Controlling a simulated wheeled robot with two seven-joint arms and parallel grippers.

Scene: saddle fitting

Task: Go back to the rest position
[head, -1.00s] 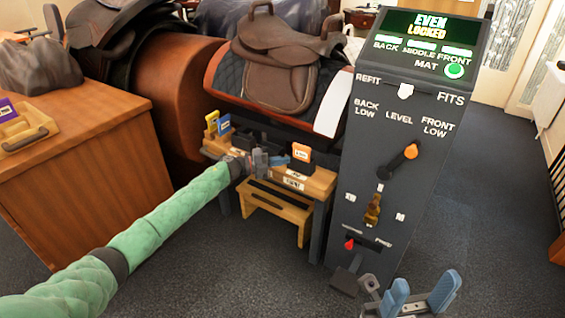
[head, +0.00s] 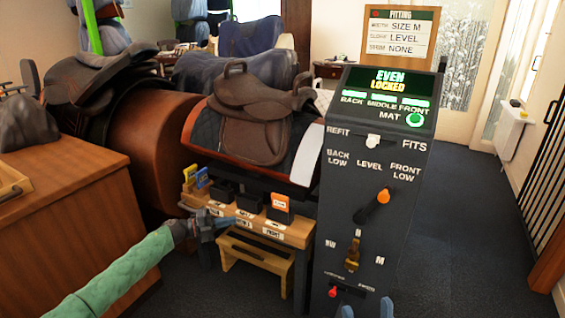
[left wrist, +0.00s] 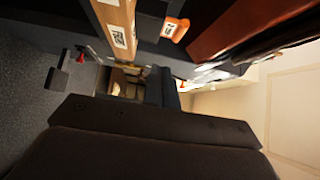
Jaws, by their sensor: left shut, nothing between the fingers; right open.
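My left gripper (head: 226,222) is shut and empty, in front of the left part of the small wooden shelf (head: 292,234) below the saddle; I cannot tell if it touches the shelf. My left arm in its green sleeve reaches in from the lower left. My right gripper (head: 367,309) shows only as two blue fingertips at the bottom edge, apart, in front of the console. The brown saddle (head: 262,95) sits on its stand over a dark quilted pad.
The dark console (head: 345,235) stands right of the shelf; its screen reads "EVEN LOCKED". An orange block (head: 281,207) stands on the shelf, with blue and yellow ones at its left end. A wooden cabinet (head: 80,215) fills the left. The floor at right is clear.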

